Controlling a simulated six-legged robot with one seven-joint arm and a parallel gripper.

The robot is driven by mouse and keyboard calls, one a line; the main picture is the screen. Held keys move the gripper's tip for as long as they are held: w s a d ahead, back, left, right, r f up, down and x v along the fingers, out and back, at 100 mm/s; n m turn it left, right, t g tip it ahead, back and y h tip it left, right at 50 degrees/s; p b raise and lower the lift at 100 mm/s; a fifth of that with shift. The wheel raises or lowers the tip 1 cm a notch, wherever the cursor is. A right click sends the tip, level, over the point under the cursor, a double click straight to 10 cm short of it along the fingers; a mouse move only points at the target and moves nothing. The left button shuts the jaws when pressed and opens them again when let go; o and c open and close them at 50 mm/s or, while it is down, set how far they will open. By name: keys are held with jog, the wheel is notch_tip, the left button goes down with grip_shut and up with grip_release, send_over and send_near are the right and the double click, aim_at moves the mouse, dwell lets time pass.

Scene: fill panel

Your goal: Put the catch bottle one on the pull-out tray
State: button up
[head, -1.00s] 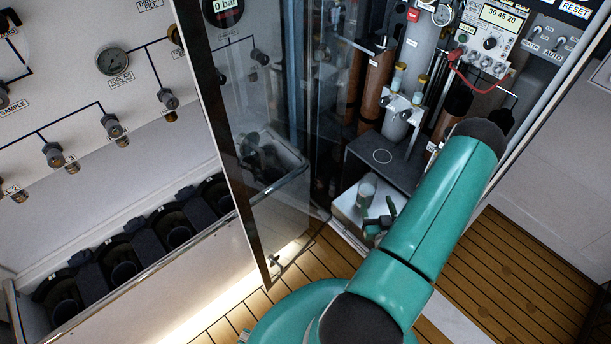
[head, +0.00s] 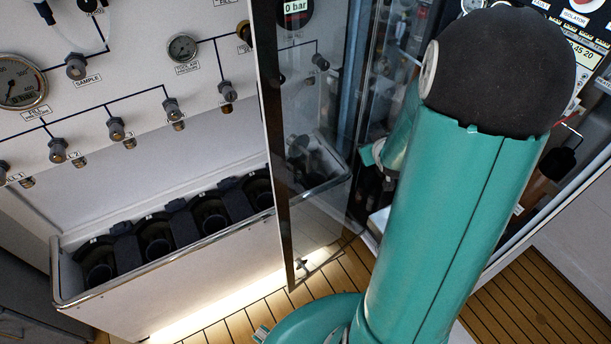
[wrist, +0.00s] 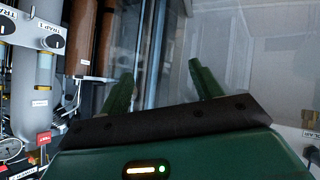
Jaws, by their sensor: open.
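My gripper (wrist: 163,88) shows in the wrist view with its two green fingers apart and nothing between them. In the head view my arm hides most of it. A small white edge of the pull-out tray (head: 378,222) shows low in the cabinet, left of my arm. The catch bottle cannot be made out in either view now; my arm covers most of the tray's area in the head view. The wrist view faces the cabinet inside, with a trap valve (wrist: 52,41) and grey cylinder at its left.
An open glass door (head: 310,170) stands just left of my arm. Left of it is a panel with gauges (head: 183,47) and a trough of black holders (head: 155,235). A brown cylinder (wrist: 102,35) stands in the cabinet. Wooden floor (head: 530,310) is clear at lower right.

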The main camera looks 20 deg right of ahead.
jog(key=s+a+r+g+y, duration=0.15)
jog(key=s+a+r, duration=0.25)
jog(key=a+r, duration=1)
jog(key=s+a+r+g+y, duration=0.3)
jog(key=s+a+r, duration=0.1)
jog(key=s+a, duration=0.9)
jog(key=shift+a+r+n, duration=0.2)
jog(key=shift+a+n, duration=0.1)
jog(key=shift+a, duration=0.25)
